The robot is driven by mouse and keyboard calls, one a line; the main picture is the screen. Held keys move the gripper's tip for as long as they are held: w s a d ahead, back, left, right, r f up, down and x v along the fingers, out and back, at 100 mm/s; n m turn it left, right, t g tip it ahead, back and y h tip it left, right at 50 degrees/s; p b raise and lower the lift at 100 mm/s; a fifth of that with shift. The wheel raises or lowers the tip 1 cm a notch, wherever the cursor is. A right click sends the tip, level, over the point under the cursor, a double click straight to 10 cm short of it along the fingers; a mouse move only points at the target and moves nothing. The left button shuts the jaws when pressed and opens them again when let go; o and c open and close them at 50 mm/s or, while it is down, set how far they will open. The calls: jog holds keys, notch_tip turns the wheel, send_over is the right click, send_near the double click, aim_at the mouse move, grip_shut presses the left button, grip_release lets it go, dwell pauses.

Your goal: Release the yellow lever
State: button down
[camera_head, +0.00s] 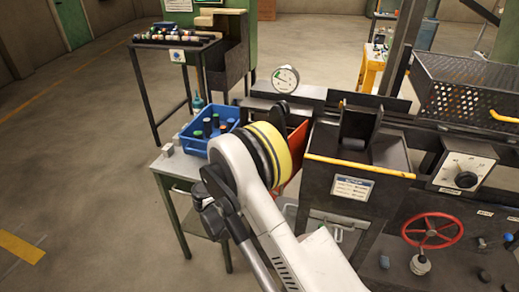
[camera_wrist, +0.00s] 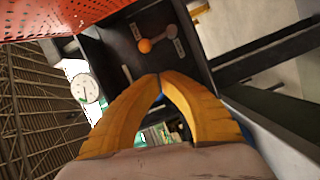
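In the wrist view, a small lever with an orange-yellow ball knob (camera_wrist: 145,46) sits on a dark panel, near two small labels. A grey round hub (camera_wrist: 169,31) is at its other end. My gripper (camera_wrist: 159,75) has two yellow fingers whose tips meet, with an empty arched gap behind them. The tips appear just below the knob in the picture, apart from it; the depth between them is hard to judge. In the head view, my arm hides the gripper and the lever.
A round gauge (camera_head: 285,79) stands behind my arm; the wrist view also shows it (camera_wrist: 85,88). A red perforated panel (camera_wrist: 60,15) is close at the upper left. A blue bin (camera_head: 208,131), a yellow-edged dark box (camera_head: 345,150) and a red handwheel (camera_head: 432,230) surround the arm.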

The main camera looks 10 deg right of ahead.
jog(key=shift+a, duration=0.15)
jog(key=w+g+h, duration=0.2)
jog(key=w+d+g+h+b, duration=0.1)
jog(key=w+g+h, duration=0.1)
jog(key=shift+w+r+h, duration=0.1)
jog(key=shift+h, duration=0.3)
jog(key=b+x, duration=0.3)
jog(key=x, duration=0.5)
jog(key=shift+w+d+b, duration=0.1)
jog(key=shift+d+b, duration=0.1)
jog(key=shift+b, duration=0.15)
jog(key=shift+w+d, duration=0.3)
jog(key=shift+d, duration=0.35)
jog(key=shift+d+r, duration=0.1)
